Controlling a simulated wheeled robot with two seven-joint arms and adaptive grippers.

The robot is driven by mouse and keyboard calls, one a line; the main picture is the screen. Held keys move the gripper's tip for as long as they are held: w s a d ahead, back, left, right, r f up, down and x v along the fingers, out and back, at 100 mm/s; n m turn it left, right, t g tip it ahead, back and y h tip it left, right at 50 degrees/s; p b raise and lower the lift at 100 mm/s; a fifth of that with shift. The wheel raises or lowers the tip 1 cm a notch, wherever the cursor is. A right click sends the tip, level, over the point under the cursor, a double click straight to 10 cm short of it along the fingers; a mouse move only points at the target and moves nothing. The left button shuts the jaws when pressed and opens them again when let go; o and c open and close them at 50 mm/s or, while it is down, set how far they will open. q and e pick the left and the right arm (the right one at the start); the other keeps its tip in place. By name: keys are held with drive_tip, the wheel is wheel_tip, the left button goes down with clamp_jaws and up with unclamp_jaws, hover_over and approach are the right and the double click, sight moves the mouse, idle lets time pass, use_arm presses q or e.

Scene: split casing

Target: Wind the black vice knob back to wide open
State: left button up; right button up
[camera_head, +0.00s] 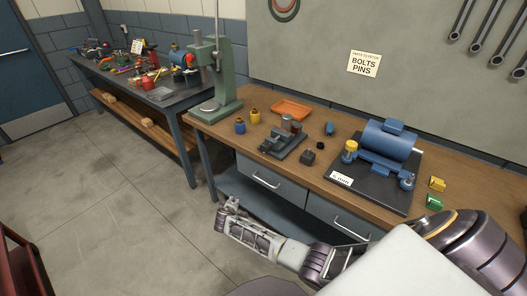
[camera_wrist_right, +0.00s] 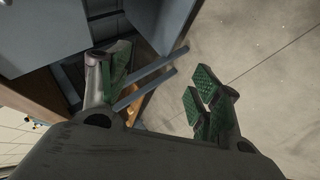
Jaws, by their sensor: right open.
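A small grey vice (camera_head: 283,138) sits on the wooden workbench, left of the blue motor. Its black knob is too small to tell apart from the vice body. A dark block (camera_head: 308,158) stands just right of the vice, apart from it. My right gripper (camera_head: 228,212) is in front of the bench, below the top's front edge and away from the vice. In the right wrist view my right gripper (camera_wrist_right: 160,88) is open, its green-padded fingers wide apart with nothing between them. The vice is not seen there. My left gripper is not in view.
The workbench (camera_head: 233,138) also holds a green press (camera_head: 217,75), an orange tray (camera_head: 291,109), yellow and blue pieces, and a blue motor (camera_head: 386,140) on a dark plate. Drawer handles (camera_head: 265,181) face my right arm.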

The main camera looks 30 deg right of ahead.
drive_tip(key=w+d+r+m+t+h, duration=0.1)
drive_tip(key=d+r+m+h, duration=0.15)
drive_tip(key=r, duration=0.55)
drive_tip(key=w+d+r+m+h, duration=0.15)
drive_tip(key=r+h, duration=0.25)
drive_tip(key=r, duration=0.5)
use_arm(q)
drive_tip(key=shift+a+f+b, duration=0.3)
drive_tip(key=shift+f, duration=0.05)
use_arm(e)
drive_tip(key=s+d+r+m+g+h, duration=0.1)
drive_tip(key=s+r+m+g+h, duration=0.2)
drive_tip(key=s+r+m+h, duration=0.3)
wheel_tip(320, 180, up, 4)
drive_tip(key=m, duration=0.2)
drive_tip(key=shift+s+d+m, duration=0.3)
drive_tip(key=shift+s+d, duration=0.05)
drive_tip(key=shift+d, duration=0.05)
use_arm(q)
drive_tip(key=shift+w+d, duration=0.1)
